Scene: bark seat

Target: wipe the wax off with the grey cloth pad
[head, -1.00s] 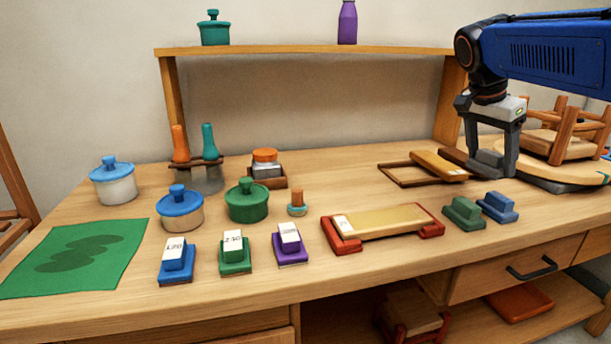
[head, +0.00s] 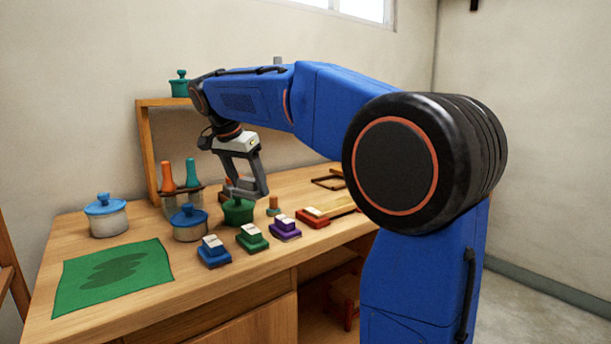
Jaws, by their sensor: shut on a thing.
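My gripper (head: 245,188) hangs over the middle-left of the bench, closed on the grey cloth pad (head: 241,187), which shows only as a small grey piece between the fingers. In the picture it overlaps the top of the green pot (head: 238,214); I cannot tell the gap between them. A green sheet (head: 75,285) lies flat at the left front of the bench with a darker wavy smear (head: 112,275) across its middle, well left of and below my gripper. I cannot tell for certain whether that smear is the wax.
A blue-lidded white pot (head: 107,218) and a blue pot (head: 190,228) stand behind and right of the sheet. Blue (head: 213,256), green (head: 252,241) and purple (head: 286,231) blocks line the front. A rack (head: 190,200) with two handled tools and a shelf post (head: 148,155) stand behind.

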